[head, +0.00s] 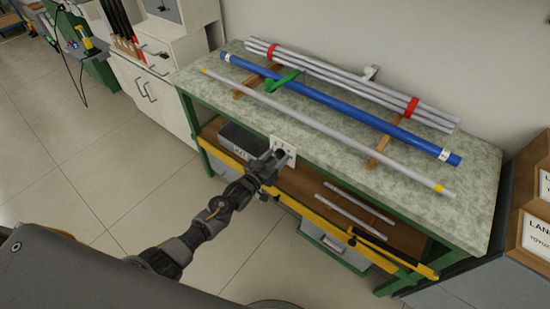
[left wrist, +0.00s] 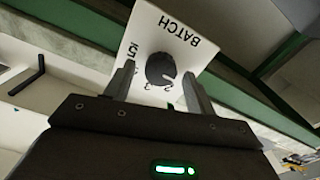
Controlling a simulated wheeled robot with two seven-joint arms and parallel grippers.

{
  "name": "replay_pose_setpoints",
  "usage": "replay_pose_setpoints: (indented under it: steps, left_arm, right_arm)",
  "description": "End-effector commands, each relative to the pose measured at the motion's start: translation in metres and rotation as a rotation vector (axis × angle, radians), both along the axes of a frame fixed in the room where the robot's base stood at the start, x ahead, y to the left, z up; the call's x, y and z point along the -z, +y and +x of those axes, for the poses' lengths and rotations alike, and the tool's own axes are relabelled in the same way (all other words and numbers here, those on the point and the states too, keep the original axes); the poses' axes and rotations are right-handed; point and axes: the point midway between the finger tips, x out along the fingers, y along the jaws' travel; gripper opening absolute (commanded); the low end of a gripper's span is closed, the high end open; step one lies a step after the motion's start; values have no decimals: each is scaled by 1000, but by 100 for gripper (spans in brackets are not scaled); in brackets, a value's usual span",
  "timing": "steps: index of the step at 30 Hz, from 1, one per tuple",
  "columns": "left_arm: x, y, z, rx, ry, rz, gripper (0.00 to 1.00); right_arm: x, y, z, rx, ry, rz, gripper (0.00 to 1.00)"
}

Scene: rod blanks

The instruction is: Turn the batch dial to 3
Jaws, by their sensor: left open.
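The batch dial is a dark round knob (left wrist: 160,69) on a white plate (left wrist: 160,30) marked BATCH, which appears upside down in the left wrist view. Numbers ring the knob; a 2 and a 3 show at its lower edge. A pale mark on the knob's lower right seems to point near the 2. My left gripper (left wrist: 158,72) is open, with one finger on each side of the knob; whether they touch it I cannot tell. In the head view the plate (head: 289,149) is at the bench's front, with my left gripper (head: 272,164) right before it. My right gripper is not in view.
The green-framed workbench (head: 470,205) carries a blue rod (head: 340,106), a grey rod (head: 320,128) and a bundle of grey rods (head: 350,84). Two short rods lie on the shelf below. A yellow rail (head: 315,215) runs along the shelf's front. The floor at left is clear.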

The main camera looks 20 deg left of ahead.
Motion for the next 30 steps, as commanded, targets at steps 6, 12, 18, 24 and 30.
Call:
replay_pose_setpoints:
  steps: [6,12,18,24,30]
  left_arm:
    - [0,0,0,0,0,0,36]
    - [0,0,0,0,1,0,10]
    - [0,0,-1,0,-4,12,11]
    - [1,0,-1,0,-32,82,11]
    - [1,0,-1,0,-86,222,11]
  right_arm:
    - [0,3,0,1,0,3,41]
    - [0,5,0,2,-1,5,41]
    - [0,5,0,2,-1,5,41]
    - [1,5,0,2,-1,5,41]
    - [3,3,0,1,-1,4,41]
